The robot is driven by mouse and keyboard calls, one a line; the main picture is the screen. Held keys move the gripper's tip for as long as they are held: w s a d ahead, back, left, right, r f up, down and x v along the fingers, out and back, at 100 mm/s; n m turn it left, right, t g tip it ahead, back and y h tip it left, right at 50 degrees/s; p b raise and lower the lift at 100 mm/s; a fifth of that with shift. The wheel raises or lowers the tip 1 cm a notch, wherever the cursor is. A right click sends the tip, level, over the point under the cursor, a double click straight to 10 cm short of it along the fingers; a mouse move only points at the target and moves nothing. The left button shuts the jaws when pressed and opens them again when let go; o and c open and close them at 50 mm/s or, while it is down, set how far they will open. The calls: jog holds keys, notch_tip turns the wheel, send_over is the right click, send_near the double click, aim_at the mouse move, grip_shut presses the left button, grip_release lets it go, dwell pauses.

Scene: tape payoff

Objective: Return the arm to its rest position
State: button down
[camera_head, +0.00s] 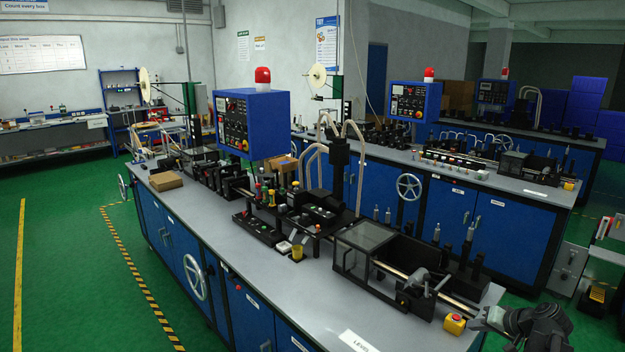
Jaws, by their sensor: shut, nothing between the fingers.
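My arm shows at the lower right corner, dark and folded low, with part of it cut off by the bottom edge. My gripper (484,319) is the pale grey end at the arm's left. It points left, near the right end of the front bench. It is shut, with nothing seen in it. A yellow box with a red button (454,324) sits on the bench corner just left of the gripper. In the picture a small gap lies between them; the real distance is hard to tell.
The long front bench (215,226) carries machine units, a clear-lidded guard (364,246) and a blue control box (252,124) with a red lamp. A second bench (440,173) stands behind. A handwheel (195,277) juts from the front bench. Green floor (70,270) is clear at left.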

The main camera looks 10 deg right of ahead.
jog(key=w+a+f+n+g+y, duration=0.1)
jog(key=w+a+n, duration=0.15)
jog(key=a, duration=0.65)
jog(key=w+a+n+g+y, duration=0.1)
jog(key=w+a, duration=0.3)
jog(key=a, duration=0.5)
jog(key=w+a+f+n+g+y, duration=0.15)
jog(key=w+a, duration=0.25)
jog(key=a, duration=0.4)
jog(key=s+a+f+n+g+h, duration=0.1)
jog(key=s+a+f+n+g, duration=0.15)
jog(key=a, duration=0.75)
jog(key=s+a+f+n+g+h, duration=0.1)
jog(key=s+a, duration=0.2)
jog(key=a, duration=0.7)
jog(key=s+d+f+m+g+h, duration=0.1)
jog(key=s+d+m+g+h, duration=0.1)
jog(key=s, duration=0.3)
jog(key=shift+s+d+h, duration=0.35)
jog(key=shift+d+h, duration=0.05)
jog(key=shift+h, duration=0.35)
